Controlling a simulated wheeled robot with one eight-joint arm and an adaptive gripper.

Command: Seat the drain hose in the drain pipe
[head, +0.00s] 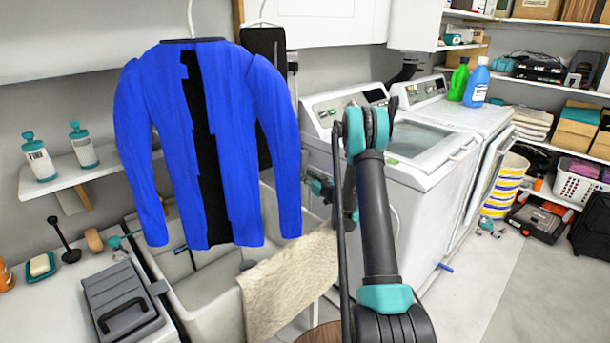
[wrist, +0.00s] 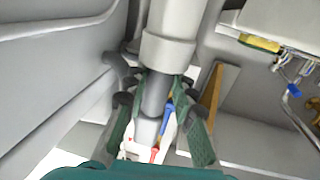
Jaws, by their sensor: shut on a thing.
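In the wrist view the two dark green fingers of my gripper (wrist: 158,92) are shut on a grey hose (wrist: 153,96), one finger on each side. Above the fingers this narrow grey length meets a wider, light grey pipe with a collar (wrist: 168,52) that runs up out of the picture. The overlap there hides how far one sits inside the other, so I cannot tell whether the hose is seated. In the head view my arm hides most of this spot. Teal and dark parts show left of the arm, but I cannot make out the fingers or the hose there.
Red and blue valve handles (wrist: 165,125) sit close behind the fingers. A blue jacket (head: 210,140) hangs in front of the sink (head: 205,290), with a beige towel (head: 290,280) over its edge. The white washer (head: 425,175) stands just right of my arm. Floor is clear at lower right.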

